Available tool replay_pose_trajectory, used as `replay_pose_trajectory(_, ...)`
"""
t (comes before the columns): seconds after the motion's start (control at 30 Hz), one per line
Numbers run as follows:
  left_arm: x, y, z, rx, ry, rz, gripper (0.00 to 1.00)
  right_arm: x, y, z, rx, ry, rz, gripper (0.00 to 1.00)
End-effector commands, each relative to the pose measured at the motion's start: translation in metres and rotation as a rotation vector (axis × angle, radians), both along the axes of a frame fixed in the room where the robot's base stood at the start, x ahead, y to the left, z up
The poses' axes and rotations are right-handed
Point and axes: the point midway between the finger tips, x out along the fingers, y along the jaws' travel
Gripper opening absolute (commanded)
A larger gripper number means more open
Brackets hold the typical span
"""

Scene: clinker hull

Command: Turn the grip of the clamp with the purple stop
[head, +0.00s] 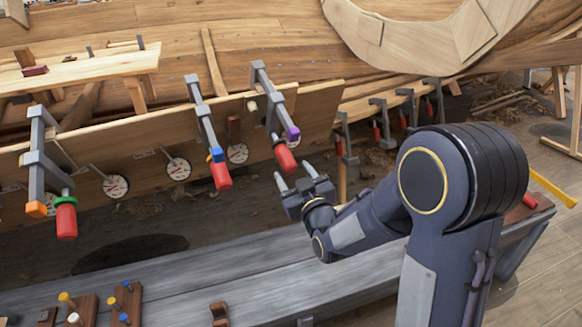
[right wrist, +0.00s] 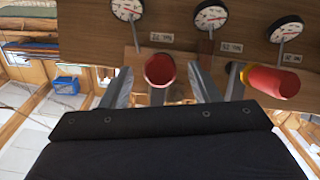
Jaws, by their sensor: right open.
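The clamp with the purple stop (head: 293,133) hangs on the plank in the head view, a grey frame with a red grip (head: 285,158) at its lower end. My right gripper (head: 295,177) is open and empty just below and to the right of that grip, with its fingers pointing toward it. In the right wrist view a red grip (right wrist: 160,70) shows between the two open fingers (right wrist: 162,85), apart from both. The purple stop is not visible there. My left gripper is not in view.
Beside it hangs a clamp with a blue stop (head: 216,155); further left is one with an orange stop (head: 37,209). Round dials (head: 178,168) line the plank. A grey bench (head: 200,275) lies below, with pegged wooden blocks (head: 88,308) at its left.

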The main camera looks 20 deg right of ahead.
Motion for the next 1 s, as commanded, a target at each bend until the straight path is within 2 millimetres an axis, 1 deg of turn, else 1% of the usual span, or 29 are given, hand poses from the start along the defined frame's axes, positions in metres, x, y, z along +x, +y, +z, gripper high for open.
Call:
replay_pose_trajectory(0.03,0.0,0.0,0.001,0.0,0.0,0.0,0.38,0.009,0.001,0.0,-0.002,0.0,0.0,0.56)
replay_pose_trajectory(0.1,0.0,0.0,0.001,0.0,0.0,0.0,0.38,0.019,0.002,0.0,-0.002,0.0,0.0,0.56)
replay_pose_trajectory(0.23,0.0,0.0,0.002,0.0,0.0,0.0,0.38,0.033,0.002,0.0,0.0,0.0,0.0,0.56)
replay_pose_trajectory(0.37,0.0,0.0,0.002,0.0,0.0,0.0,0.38,0.039,0.003,0.0,0.001,0.001,0.0,0.56)
replay_pose_trajectory(0.6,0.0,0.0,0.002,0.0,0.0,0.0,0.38,0.04,0.003,0.0,0.002,0.002,0.0,0.56)
replay_pose_trajectory(0.93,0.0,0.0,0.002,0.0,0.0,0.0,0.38,0.04,0.003,0.0,0.002,0.002,0.0,0.12)
replay_pose_trajectory(1.0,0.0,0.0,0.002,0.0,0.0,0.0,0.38,0.04,0.003,0.0,0.002,0.001,0.0,0.11)
